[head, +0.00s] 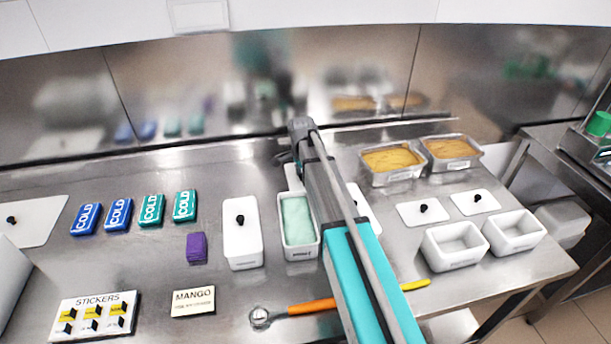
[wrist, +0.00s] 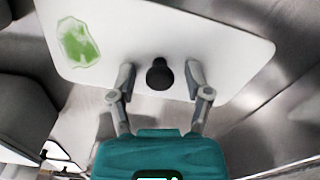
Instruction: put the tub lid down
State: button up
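In the wrist view, a white tub lid (wrist: 225,45) with a black knob (wrist: 159,74) lies under my gripper (wrist: 160,78). A pale green patch (wrist: 77,42) marks the lid at upper left. My gripper's two fingers stand on either side of the knob, with a gap on each side, so it looks open. In the head view, my arm hides the gripper and most of the lid; a white flat piece (head: 364,209) shows just right of the arm. An uncovered tub with pale green contents (head: 298,219) stands left of the arm.
A lidded white tub (head: 242,234), blue and teal COLD packs (head: 151,211) and a purple block (head: 197,247) are to the left. Two yellow-filled pans (head: 391,161), two loose lids (head: 423,212) and two empty tubs (head: 455,245) are to the right. An orange-handled scoop (head: 311,307) lies in front.

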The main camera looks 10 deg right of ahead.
jog(key=shift+r, duration=0.2)
notch_tip(320, 180, up, 12)
jog(key=p, duration=1.2)
dwell(0.8)
jog(key=shift+s, duration=0.1)
jog(key=s+n, duration=1.4)
jog(key=s, duration=1.1)
jog(key=shift+d, duration=0.4)
jog(key=shift+c, duration=0.5)
jog(key=shift+s, duration=0.2)
